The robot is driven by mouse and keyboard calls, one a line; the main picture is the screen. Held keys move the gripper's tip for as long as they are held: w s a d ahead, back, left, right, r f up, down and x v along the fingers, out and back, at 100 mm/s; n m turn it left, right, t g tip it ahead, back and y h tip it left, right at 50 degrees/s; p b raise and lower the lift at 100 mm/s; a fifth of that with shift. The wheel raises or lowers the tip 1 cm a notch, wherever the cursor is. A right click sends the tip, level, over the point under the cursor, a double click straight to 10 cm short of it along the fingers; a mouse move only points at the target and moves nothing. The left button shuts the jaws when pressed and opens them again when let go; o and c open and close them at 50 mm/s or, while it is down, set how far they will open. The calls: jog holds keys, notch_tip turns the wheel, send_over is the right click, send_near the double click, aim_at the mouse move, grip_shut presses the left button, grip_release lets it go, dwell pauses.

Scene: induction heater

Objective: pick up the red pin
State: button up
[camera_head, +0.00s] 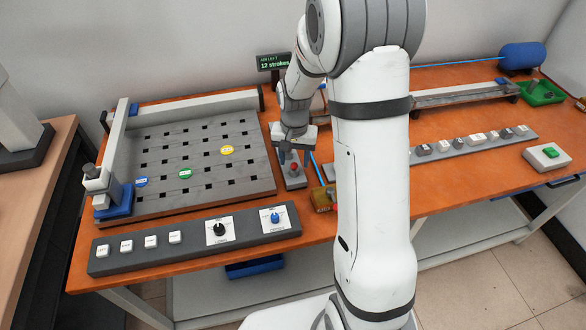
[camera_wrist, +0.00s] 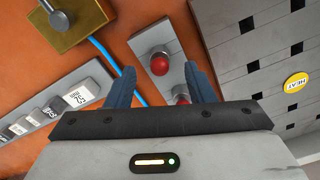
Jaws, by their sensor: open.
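A grey plate (camera_wrist: 160,28) carries two round red tops, and I cannot tell which is the red pin. One red top (camera_wrist: 159,64) shows whole, with a silvery spot behind it, between the blue fingertips in the wrist view. The other red top (camera_wrist: 181,97) is nearer my palm and partly hidden. In the head view, one red top (camera_head: 294,167) shows on the plate (camera_head: 293,183), below my gripper (camera_head: 293,157). My gripper is open, with its fingers pointing down over the plate. I see nothing held between them.
A slotted grey board (camera_head: 200,192) with coloured discs lies left of the plate. A wooden block with a brass top (camera_head: 325,198) stands close on the right. A blue cable (camera_wrist: 118,68) runs beside the plate. A control panel (camera_head: 190,239) lies in front.

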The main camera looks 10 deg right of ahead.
aim_at(294, 171)
jog(key=shift+f, duration=1.35)
jog(key=shift+c, duration=0.6)
grip_shut()
